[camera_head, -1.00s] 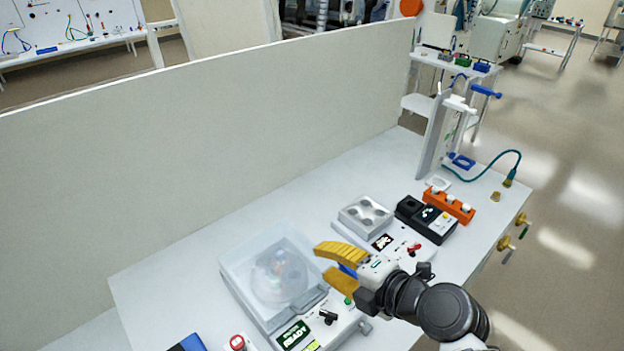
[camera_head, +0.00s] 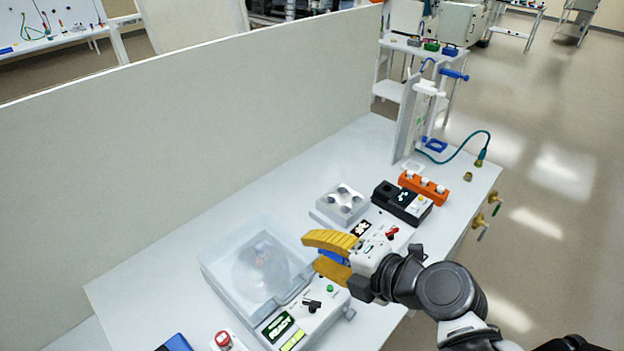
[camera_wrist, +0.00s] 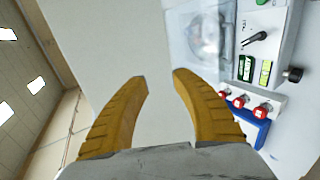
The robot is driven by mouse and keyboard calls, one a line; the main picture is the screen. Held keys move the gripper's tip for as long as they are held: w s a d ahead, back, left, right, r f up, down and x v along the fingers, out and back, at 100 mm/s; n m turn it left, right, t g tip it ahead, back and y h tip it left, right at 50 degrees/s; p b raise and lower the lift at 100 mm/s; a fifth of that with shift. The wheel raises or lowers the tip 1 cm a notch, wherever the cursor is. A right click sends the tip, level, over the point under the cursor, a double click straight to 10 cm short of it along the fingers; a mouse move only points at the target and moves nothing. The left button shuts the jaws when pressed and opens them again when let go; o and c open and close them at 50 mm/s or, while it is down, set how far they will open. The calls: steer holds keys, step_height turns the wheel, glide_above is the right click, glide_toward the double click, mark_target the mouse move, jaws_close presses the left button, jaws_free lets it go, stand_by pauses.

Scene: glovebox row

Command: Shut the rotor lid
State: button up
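The rotor machine sits on the near part of the bench, with a clear, boxy lid (camera_head: 222,268) over a round rotor (camera_head: 262,270). I cannot tell whether the lid is fully down. Its control panel (camera_head: 303,312) has a green display, a black lever and a green button. My gripper (camera_head: 310,252) has yellow fingers parted with nothing between them. It hangs at the right side of the lid, above the panel's far end; contact cannot be told. In the wrist view, my open fingers (camera_wrist: 160,77) point toward a pale surface, with the lid (camera_wrist: 190,40) at the upper right.
A grey block with round wells (camera_head: 343,203), a black device (camera_head: 402,203) and an orange rack (camera_head: 424,187) stand farther along the bench. A tall partition (camera_head: 190,125) runs behind. A red knob (camera_head: 223,339) and a blue item (camera_head: 175,343) lie nearer me.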

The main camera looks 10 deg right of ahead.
steer(key=shift+s+f+v, duration=0.1)
steer(key=shift+f+v, duration=0.05)
steer(key=shift+v, duration=0.7)
steer(key=shift+s+f+v, duration=0.1)
steer(key=shift+s+v, duration=0.05)
steer(key=shift+v, duration=0.75)
steer(key=shift+s+f+v, duration=0.1)
steer(key=shift+f+v, duration=0.05)
steer(key=shift+v, duration=0.7)
steer(key=shift+a, duration=0.1)
steer(key=shift+w+f, duration=0.1)
